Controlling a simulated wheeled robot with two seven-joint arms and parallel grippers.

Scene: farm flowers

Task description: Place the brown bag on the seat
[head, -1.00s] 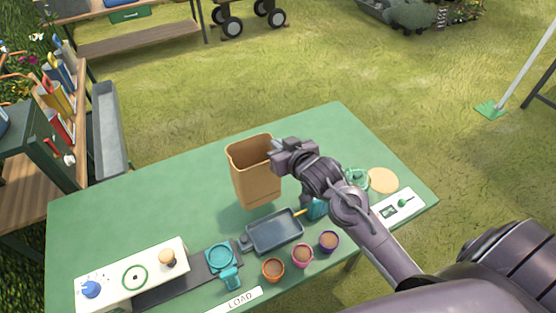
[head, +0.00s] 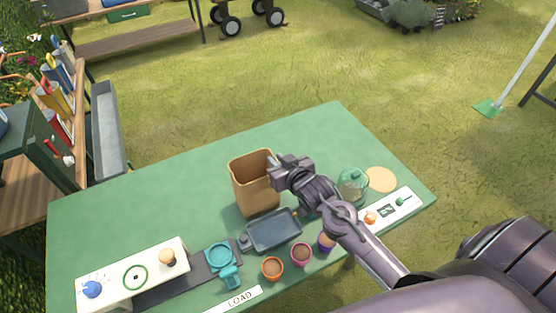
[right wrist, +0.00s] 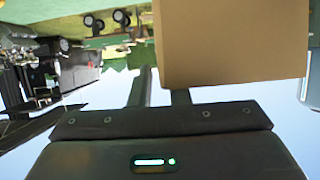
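The brown bag (head: 255,190) stands upright, open at the top, over the green table in the head view. It fills the upper right of the right wrist view (right wrist: 232,45). My right gripper (head: 276,168) is at the bag's right upper rim. In the right wrist view one finger lies along the bag's left edge and the other is partly hidden behind the bag; the gripper (right wrist: 160,92) looks shut on the bag's wall. Whether the bag's bottom touches the table is hard to tell. My left gripper is out of view. I cannot make out a seat.
The green table (head: 130,205) holds a dark tray (head: 273,232) close in front of the bag, several small pots, a teal scale (head: 221,262), a glass jar (head: 352,184) and a white panel (head: 135,272). The table's back left is clear. Open grass lies beyond.

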